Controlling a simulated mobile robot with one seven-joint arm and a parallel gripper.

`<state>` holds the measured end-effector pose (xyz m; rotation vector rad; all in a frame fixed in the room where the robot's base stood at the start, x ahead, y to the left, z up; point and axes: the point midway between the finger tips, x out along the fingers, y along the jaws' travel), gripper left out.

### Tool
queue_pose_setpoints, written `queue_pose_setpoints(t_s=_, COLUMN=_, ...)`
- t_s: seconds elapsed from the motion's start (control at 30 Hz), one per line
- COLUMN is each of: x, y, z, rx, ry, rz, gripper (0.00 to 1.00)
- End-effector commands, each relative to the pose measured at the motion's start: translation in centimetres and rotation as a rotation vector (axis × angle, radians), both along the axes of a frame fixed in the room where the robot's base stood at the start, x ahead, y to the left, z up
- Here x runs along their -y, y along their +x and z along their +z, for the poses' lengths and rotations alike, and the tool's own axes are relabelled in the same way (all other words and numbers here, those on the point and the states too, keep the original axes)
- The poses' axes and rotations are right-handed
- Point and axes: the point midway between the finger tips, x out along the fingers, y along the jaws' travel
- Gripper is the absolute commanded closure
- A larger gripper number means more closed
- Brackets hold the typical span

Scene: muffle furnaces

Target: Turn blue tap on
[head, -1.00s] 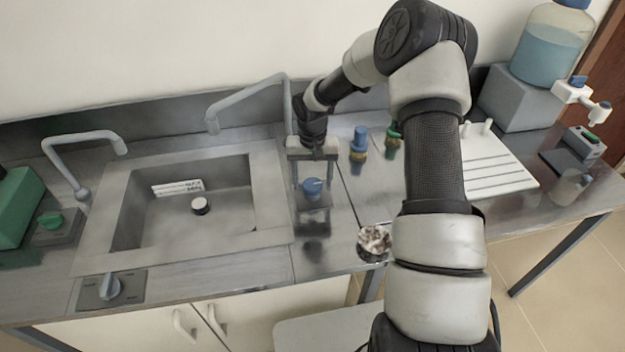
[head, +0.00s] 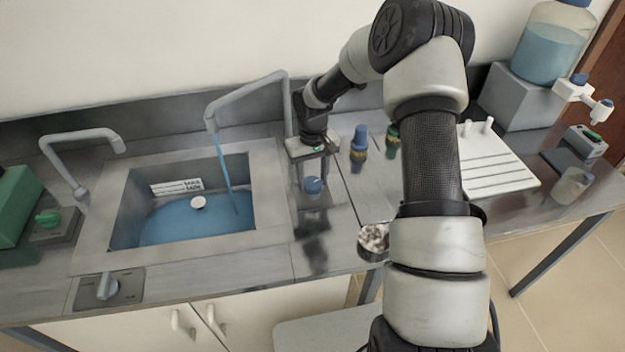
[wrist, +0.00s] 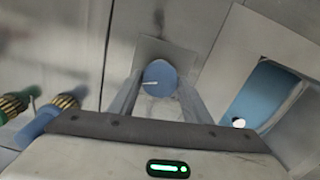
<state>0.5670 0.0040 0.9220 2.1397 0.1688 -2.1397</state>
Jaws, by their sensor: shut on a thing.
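The blue tap knob (head: 313,187) sits on a plate on the counter, just right of the sink. It also shows in the wrist view (wrist: 159,76), with a pale mark on its face. My gripper (head: 312,177) points down over the knob and is shut on it, one finger on each side in the wrist view (wrist: 160,88). Blue water runs from the right-hand spout (head: 245,96) into the sink (head: 271,205), where blue liquid covers the basin floor.
Blue (head: 359,141) and green (head: 392,139) valves stand close to the right of my gripper. A dish of pale material (head: 373,241) sits near the front edge. A white grooved board (head: 492,165) lies further right. A second spout (head: 85,140) stands at the left.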

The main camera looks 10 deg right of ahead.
Motion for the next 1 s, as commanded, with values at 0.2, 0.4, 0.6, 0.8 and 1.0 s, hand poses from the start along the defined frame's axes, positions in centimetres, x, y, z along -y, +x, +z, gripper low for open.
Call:
queue_pose_setpoints(t_s=0.2, x=0.02, y=0.02, z=0.0, rx=0.0, ry=-0.001, rz=0.144, gripper=0.78)
queue_pose_setpoints(t_s=0.4, x=-0.02, y=0.01, z=0.01, rx=0.0, ry=0.0, rz=0.23, gripper=0.78)
queue_pose_setpoints(t_s=0.6, x=-0.02, y=0.01, z=0.03, rx=0.0, ry=0.0, rz=0.269, gripper=0.78)
queue_pose_setpoints(t_s=0.8, x=-0.01, y=0.01, z=0.04, rx=0.0, ry=0.0, rz=0.277, gripper=0.78)
queue_pose_setpoints(t_s=1.0, x=-0.01, y=0.01, z=0.04, rx=0.0, ry=0.0, rz=0.276, gripper=0.78)
